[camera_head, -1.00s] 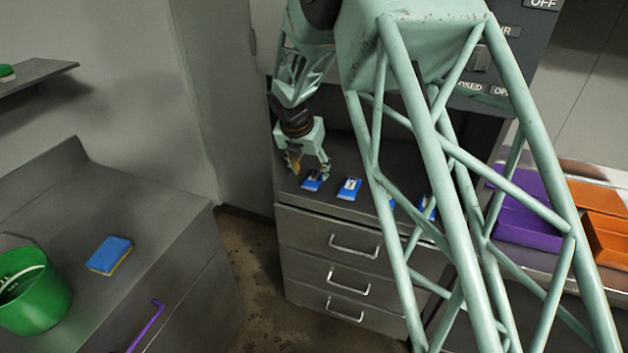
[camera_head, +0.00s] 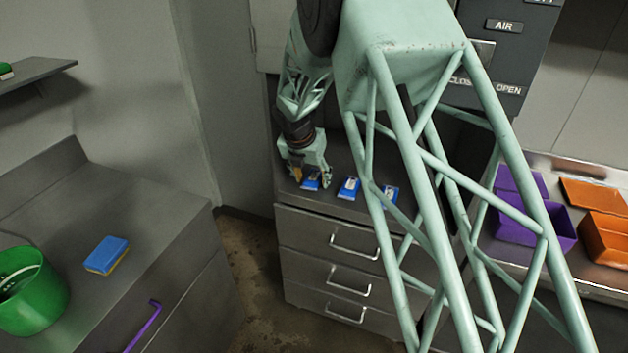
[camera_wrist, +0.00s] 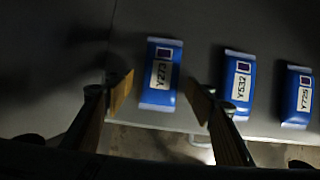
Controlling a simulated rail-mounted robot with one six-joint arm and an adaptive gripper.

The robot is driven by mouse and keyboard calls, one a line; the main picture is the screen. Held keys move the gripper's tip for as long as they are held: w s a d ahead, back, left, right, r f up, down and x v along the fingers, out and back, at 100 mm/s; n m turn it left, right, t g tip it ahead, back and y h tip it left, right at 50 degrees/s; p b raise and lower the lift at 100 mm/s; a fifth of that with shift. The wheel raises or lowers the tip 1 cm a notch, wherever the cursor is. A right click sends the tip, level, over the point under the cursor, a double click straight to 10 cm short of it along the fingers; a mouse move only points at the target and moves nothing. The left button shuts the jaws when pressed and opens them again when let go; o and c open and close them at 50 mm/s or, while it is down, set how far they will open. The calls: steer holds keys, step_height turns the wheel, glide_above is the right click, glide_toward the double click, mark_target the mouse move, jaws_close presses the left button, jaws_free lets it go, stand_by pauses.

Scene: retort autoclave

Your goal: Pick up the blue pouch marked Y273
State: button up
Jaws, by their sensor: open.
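The blue pouch marked Y273 (camera_wrist: 161,75) lies flat on the grey counter in the wrist view, white-ended, its label upside down and hard to read but apparently Y273. In the head view the same pouch (camera_head: 311,183) is the leftmost and is partly covered by my gripper (camera_head: 312,178). My gripper (camera_wrist: 163,95) is open, one finger to each side of the pouch, with visible gaps. Nothing is held. How high the fingertips are above the counter is hard to tell.
A second blue pouch (camera_wrist: 238,82) and a third (camera_wrist: 297,96) lie to the right on the drawer cabinet's top (camera_head: 345,208). The wall is behind. Purple bins (camera_head: 520,205) and orange bins (camera_head: 605,235) stand farther right. A sponge (camera_head: 107,255) and green bucket (camera_head: 32,295) are left.

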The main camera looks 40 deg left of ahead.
mark_target(314, 177)
steer(key=shift+c, duration=0.4)
steer(key=c, duration=0.6)
steer(key=shift+r, duration=0.1)
steer(key=shift+r+p, duration=0.5)
steer(key=shift+r, duration=1)
steer(key=shift+d+r, duration=0.1)
steer(key=shift+r, duration=0.1)
steer(key=s+d, duration=0.3)
steer(key=d, duration=0.1)
steer(key=s+d+r, duration=0.1)
steer(key=s+d, duration=0.1)
steer(key=d, duration=0.3)
steer(key=s+d, duration=0.3)
steer(key=d, duration=0.1)
steer(key=shift+s+d+r, duration=0.15)
steer(key=shift+s+r, duration=0.05)
steer(key=shift+s, duration=0.15)
